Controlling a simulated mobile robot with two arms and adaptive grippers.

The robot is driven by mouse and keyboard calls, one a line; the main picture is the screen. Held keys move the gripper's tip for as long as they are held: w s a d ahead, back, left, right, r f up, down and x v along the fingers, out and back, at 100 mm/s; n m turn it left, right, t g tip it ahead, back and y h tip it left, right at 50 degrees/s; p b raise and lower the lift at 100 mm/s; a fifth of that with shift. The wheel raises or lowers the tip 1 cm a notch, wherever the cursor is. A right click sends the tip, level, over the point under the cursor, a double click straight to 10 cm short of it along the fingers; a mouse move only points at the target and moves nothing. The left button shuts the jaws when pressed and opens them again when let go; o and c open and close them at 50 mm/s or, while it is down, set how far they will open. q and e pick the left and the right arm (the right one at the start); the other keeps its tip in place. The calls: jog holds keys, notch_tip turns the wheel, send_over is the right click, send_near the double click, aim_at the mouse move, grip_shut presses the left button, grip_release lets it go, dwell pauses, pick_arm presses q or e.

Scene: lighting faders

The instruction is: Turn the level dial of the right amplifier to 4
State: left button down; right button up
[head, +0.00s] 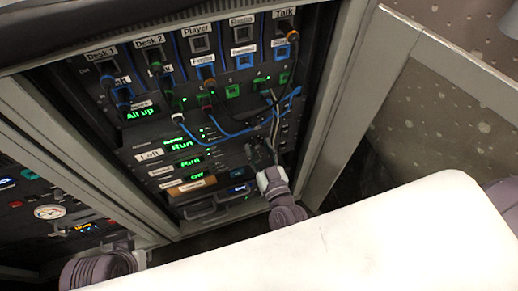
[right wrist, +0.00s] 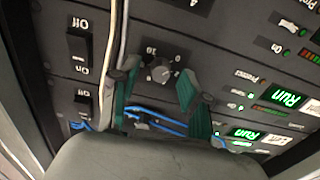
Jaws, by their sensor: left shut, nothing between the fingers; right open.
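A small round grey dial (right wrist: 161,71) with a printed scale shows in the right wrist view, which sees the panel upside down. I can make out a 0 and a 10 by it, but its pointer is too small to read surely. My right gripper (right wrist: 157,92) is open, with one green-padded finger on each side of the dial in the picture; I see no clear contact. In the head view my right gripper (head: 262,155) is at the rack's right side and hides the dial. My left gripper (head: 122,242) is shut and empty at the lower left.
The rack panel holds green displays, including one reading All up (head: 141,112), and a label reading Left (head: 150,155). Blue cables (head: 235,133) hang close by my right gripper. Off/On rocker switches (right wrist: 78,50) sit beside the dial. The rack's right frame post (head: 335,100) is close.

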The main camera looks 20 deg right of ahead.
jog(key=shift+w, duration=0.1)
grip_shut()
